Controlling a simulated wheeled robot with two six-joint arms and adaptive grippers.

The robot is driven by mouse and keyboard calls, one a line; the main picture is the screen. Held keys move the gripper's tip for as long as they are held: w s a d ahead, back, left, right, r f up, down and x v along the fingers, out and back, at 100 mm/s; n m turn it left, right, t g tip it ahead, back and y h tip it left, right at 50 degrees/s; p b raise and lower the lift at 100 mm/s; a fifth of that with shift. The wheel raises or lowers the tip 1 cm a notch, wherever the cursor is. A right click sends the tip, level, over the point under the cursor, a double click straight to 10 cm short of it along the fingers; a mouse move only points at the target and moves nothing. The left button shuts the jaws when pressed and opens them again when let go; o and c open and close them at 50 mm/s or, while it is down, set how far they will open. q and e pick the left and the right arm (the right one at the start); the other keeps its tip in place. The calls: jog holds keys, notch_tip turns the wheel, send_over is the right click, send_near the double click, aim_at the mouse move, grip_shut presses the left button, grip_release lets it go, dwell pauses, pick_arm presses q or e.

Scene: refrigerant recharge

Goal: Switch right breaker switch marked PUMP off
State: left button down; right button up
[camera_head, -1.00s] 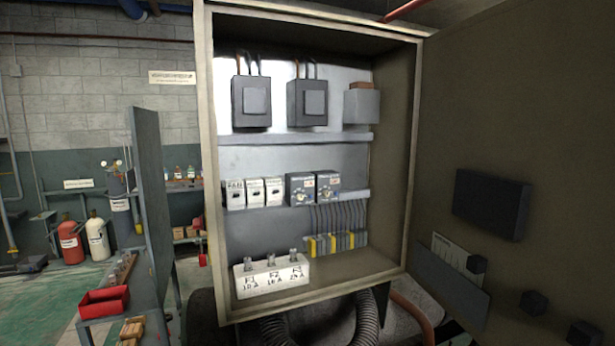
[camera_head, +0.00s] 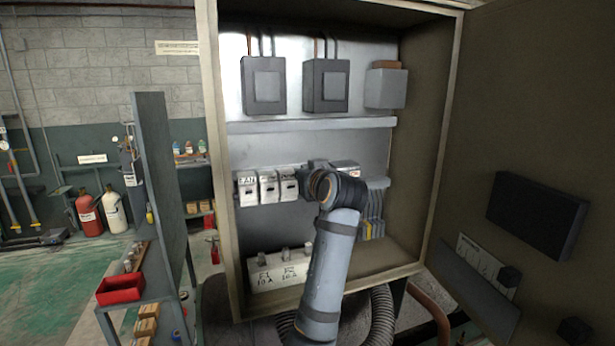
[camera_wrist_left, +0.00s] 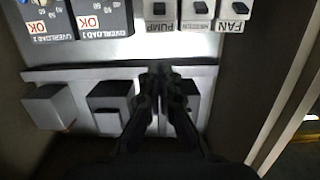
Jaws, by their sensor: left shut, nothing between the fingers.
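The PUMP breaker (camera_head: 289,184) is the rightmost of three white breakers on the cabinet's middle rail. In the left wrist view, which sees the panel upside down, the PUMP breaker (camera_wrist_left: 162,14) is at the top edge with a black toggle; its position cannot be told. My left gripper (camera_head: 308,178) is right beside the PUMP breaker in the head view. In the wrist view my left gripper's fingertips (camera_wrist_left: 163,75) are together and empty, pointing toward the space by the PUMP label. Contact cannot be told. My right gripper is not in view.
The FAN breaker (camera_head: 247,188) and a middle breaker (camera_head: 268,186) stand left of PUMP. Overload units (camera_wrist_left: 102,18) sit on its other side, mostly hidden by my arm in the head view. A fuse block (camera_head: 262,277) is below. The open cabinet door (camera_head: 470,150) is at right.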

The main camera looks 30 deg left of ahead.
pick_arm(q)
jog(key=shift+s+d+r, duration=0.15)
jog(key=shift+r, duration=0.15)
jog(key=p, duration=0.6)
send_over(291, 187)
jog(key=shift+w+f, duration=0.25)
jog(key=shift+f, duration=0.25)
jog(key=f, duration=0.1)
jog(key=f+p, duration=0.1)
jog(key=d+f, duration=0.1)
jog(key=shift+s+f+p, duration=0.15)
jog(key=shift+s+p, duration=0.2)
jog(key=shift+s+d+f, duration=0.2)
jog(key=shift+s+f, duration=0.05)
jog(key=shift+f, duration=0.1)
jog(key=shift+a+f, duration=0.1)
jog(key=shift+w, duration=0.1)
